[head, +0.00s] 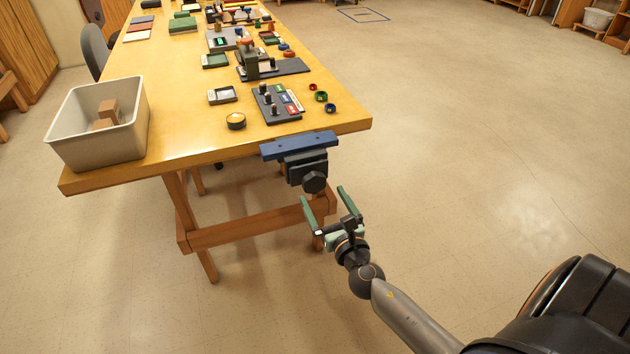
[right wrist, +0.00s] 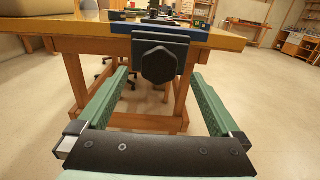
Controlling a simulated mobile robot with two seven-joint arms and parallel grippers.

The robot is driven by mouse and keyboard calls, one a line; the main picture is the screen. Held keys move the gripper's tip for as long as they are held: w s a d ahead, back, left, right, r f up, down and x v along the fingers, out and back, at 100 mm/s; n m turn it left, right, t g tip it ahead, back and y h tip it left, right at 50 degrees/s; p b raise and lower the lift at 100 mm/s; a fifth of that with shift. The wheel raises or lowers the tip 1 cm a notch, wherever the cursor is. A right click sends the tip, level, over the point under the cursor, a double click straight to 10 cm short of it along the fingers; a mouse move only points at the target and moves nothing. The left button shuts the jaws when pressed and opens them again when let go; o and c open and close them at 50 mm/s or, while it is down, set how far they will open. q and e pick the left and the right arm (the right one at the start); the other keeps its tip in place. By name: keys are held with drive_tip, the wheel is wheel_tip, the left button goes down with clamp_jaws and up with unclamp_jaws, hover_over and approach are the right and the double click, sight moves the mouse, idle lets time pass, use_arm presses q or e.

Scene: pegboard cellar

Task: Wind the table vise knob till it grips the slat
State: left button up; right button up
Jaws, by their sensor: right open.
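I cannot clearly make out a slat in the vise. My left gripper is not in view.
The wooden table (head: 190,130) carries a grey bin (head: 75,130) with brown blocks at its left corner. A dark board with knobs (head: 275,108), a round yellow-topped tin (head: 236,121) and small coloured rings (head: 321,96) lie behind the vise. The floor to the right is clear.

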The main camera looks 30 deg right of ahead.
sight(316, 184)
drive_tip(key=x, duration=0.5)
drive_tip(key=shift+w, duration=0.25)
drive_tip(key=shift+w+d, duration=0.15)
drive_tip(key=shift+w, duration=0.35)
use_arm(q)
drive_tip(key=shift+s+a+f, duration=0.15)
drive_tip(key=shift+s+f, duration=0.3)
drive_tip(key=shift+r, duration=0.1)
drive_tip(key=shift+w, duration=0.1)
use_arm(e)
drive_tip(key=shift+c, duration=0.2)
drive_tip(key=shift+c, duration=0.8)
drive_tip(key=c, duration=1.1)
drive_tip(key=shift+c, duration=0.2)
